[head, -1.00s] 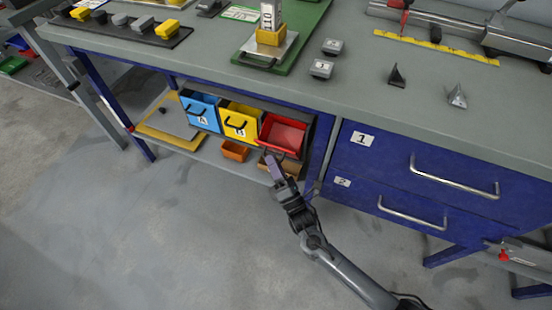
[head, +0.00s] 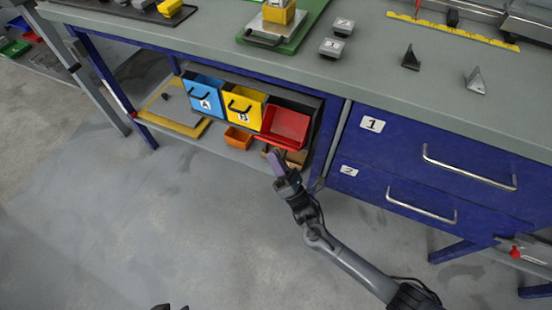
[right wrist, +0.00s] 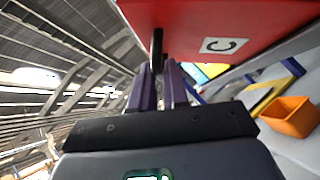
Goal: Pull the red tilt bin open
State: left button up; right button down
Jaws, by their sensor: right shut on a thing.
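The red tilt bin (head: 284,127) is tilted forward out of its rack under the bench, and its inside shows in the head view. In the right wrist view its red front (right wrist: 215,25) with a "C" label fills the top. My right gripper (head: 275,158), with purple fingers, is just below the bin's front. In the right wrist view the fingers (right wrist: 158,75) are closed around the bin's black handle (right wrist: 156,48). A dark tip at the bottom edge of the head view seems to be my left gripper (head: 170,307); its fingers are mostly out of frame.
The blue bin (head: 204,97) and yellow bin (head: 243,107) stand beside the red one. An orange tray (head: 238,138) sits on the shelf below. Blue drawers with metal handles (head: 468,170) are to the right. The floor in front is clear.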

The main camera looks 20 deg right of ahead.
jog(key=c, duration=1.2)
grip_release()
jog(key=p+v, duration=0.2)
jog(key=v, duration=0.8)
jog(key=shift+s+f+p, duration=0.25)
jog(key=shift+s+p, duration=0.05)
jog(key=shift+p, duration=0.05)
jog(key=shift+d, duration=0.15)
